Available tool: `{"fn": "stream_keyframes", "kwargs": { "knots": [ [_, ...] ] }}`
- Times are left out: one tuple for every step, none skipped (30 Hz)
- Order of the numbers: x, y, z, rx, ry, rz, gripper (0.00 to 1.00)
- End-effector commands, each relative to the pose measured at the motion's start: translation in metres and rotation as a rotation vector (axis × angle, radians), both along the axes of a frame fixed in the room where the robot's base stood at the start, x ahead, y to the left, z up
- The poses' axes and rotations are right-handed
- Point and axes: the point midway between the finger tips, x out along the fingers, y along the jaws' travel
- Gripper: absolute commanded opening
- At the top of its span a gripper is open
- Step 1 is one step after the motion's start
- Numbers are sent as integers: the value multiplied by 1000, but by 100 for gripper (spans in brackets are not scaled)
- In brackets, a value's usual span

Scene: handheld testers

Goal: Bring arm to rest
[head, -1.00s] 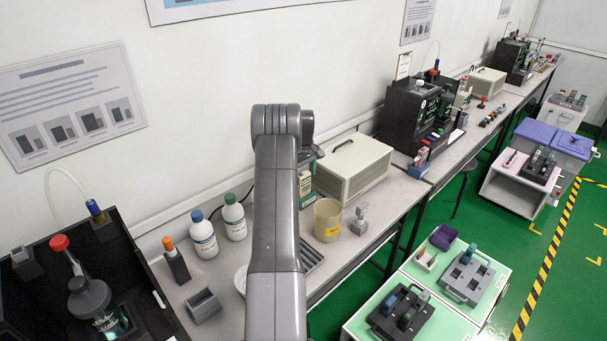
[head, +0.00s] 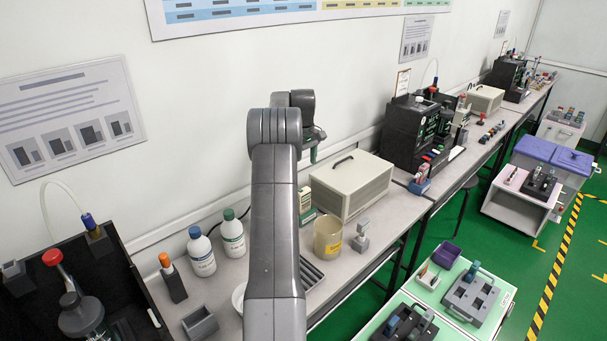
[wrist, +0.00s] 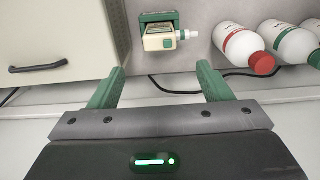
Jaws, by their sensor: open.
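My gripper (wrist: 160,85) is open and empty in the wrist view, its two green fingers spread wide apart. In the head view my arm rises up the middle, and only part of the gripper (head: 312,148) shows beyond the wrist, above the bench. In the wrist view a small cream and green handheld device (wrist: 160,38) sits in a green holder beyond the fingers, apart from them.
A beige case (head: 350,185) with a dark handle stands on the bench right of my arm. White bottles (head: 201,253) stand left of it. A yellowish beaker (head: 327,238) is near the front edge. The green floor (head: 500,236) is open at right.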

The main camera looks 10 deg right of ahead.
Motion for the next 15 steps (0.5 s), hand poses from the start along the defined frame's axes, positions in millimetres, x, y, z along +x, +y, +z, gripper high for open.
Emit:
{"fn": "stream_keyframes", "kwargs": {
  "knots": [
    [0, 0, 3, 0, -1, 0, 72],
    [0, 0, 4, 0, -1, 0, 72],
    [0, 0, 5, 0, -1, 0, 72],
    [0, 0, 5, 0, -1, 0, 72],
    [0, 0, 5, 0, 0, 0, 72],
    [0, 0, 5, 0, 0, 0, 72],
    [0, 0, 5, 0, 0, 0, 72],
    [0, 0, 5, 0, 0, 0, 72],
    [0, 0, 5, 0, 0, 0, 72],
    [0, 0, 5, 0, 0, 0, 72],
    [0, 0, 5, 0, 0, 0, 72],
    [0, 0, 4, 0, 0, 0, 72],
    [0, 0, 4, 0, 0, 0, 72],
    [0, 0, 2, 0, 0, 0, 72],
    [0, 0, 0, 0, 1, 0, 72]
  ]
}}
